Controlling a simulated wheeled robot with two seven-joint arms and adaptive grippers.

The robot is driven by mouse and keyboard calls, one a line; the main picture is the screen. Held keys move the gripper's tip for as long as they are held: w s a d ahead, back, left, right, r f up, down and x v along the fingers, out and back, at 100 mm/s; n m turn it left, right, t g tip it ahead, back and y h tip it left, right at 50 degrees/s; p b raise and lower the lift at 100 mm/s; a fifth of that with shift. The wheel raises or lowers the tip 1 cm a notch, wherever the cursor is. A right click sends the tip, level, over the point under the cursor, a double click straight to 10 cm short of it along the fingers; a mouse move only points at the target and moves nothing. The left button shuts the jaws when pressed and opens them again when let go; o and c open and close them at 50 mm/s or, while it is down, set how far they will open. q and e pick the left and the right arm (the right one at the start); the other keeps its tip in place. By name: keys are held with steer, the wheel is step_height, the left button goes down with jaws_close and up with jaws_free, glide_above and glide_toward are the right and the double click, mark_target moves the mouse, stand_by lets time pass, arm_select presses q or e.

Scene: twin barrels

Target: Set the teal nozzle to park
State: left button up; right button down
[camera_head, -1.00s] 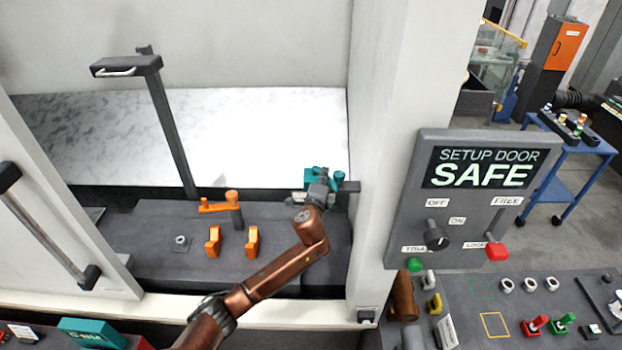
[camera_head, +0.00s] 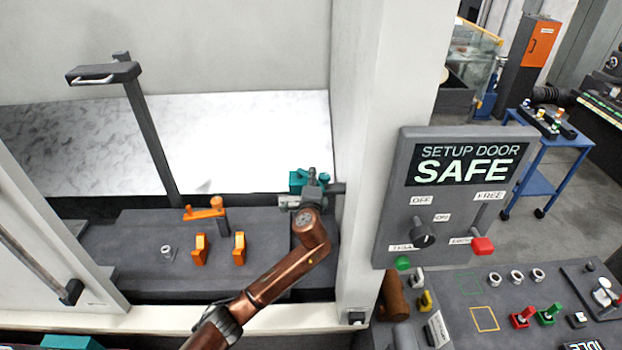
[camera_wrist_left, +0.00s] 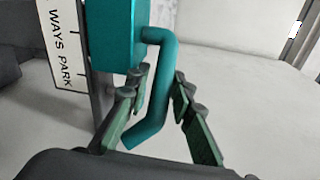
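The teal nozzle is a block with a bent tube, in the left wrist view (camera_wrist_left: 150,95) at upper left. In the head view the teal nozzle (camera_head: 297,180) is small and partly hidden behind my left gripper (camera_head: 309,190). In the wrist view the green-padded fingers of my left gripper (camera_wrist_left: 160,112) stand apart on both sides of the tube. Contact cannot be told. A white plate lettered "WAYS PARK" (camera_wrist_left: 66,45) is left of the block. My right gripper is not in view.
Orange levers (camera_head: 205,212) stand on the dark bed left of my left arm. A white pillar (camera_head: 362,160) rises just right of the nozzle. A panel reading "SETUP DOOR SAFE" (camera_head: 450,200) is further right, above a control desk (camera_head: 460,315).

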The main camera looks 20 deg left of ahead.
arm_select(q)
steer(key=shift+s+a, duration=0.1)
steer(key=v, duration=1.2)
stand_by(0.4)
